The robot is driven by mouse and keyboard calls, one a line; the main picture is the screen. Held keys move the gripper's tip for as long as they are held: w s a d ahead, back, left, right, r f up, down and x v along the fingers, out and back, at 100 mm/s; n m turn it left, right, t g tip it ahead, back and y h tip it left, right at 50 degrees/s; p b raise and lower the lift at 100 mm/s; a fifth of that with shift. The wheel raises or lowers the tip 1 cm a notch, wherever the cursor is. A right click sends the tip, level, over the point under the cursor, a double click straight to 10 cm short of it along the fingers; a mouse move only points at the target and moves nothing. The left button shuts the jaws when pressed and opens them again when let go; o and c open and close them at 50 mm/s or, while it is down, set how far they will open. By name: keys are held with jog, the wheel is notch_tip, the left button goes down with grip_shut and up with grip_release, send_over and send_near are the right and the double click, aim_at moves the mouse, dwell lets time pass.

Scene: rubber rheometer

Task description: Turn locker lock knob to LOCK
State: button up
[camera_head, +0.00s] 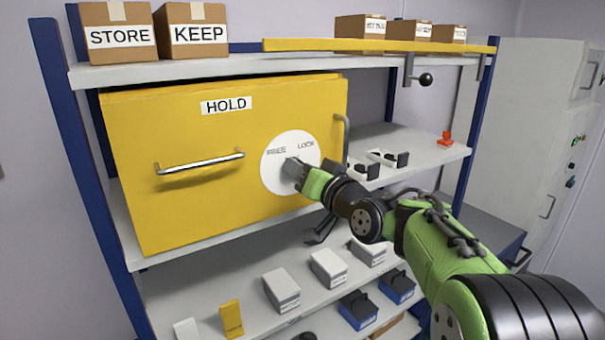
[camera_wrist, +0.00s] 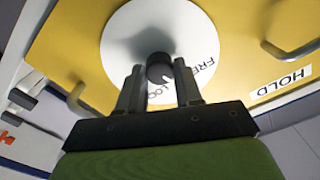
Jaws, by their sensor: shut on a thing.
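The yellow locker (camera_head: 225,125) carries a HOLD label and a round white dial plate (camera_head: 275,178) marked FREE on the left and LOCK on the right. The plate also shows in the wrist view (camera_wrist: 130,30), with the lettering upside down and partly hidden by a finger. The dark round lock knob (camera_wrist: 159,66) stands at the plate's middle. My gripper (camera_head: 291,168) reaches the plate from the right and hides the knob in the head view. Its two fingers are shut on the knob, one on each side. I cannot tell which word the knob points to.
A metal bar handle (camera_head: 200,163) sticks out of the locker front, left of the dial. A smaller handle (camera_head: 342,140) is at its right edge. Shelves above and below hold STORE (camera_head: 120,36) and KEEP (camera_head: 199,34) boxes and several small grey boxes (camera_head: 281,290).

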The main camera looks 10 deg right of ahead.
jog(key=m+p, duration=0.2)
jog(key=m, duration=1)
jog(key=shift+m, duration=0.3)
dwell(0.4)
jog(key=o, duration=1)
jog(key=shift+o, duration=0.2)
jog(key=b+v, duration=0.4)
jog(key=v, duration=1.1)
jog(key=shift+s, duration=0.35)
jog(key=shift+d, duration=0.15)
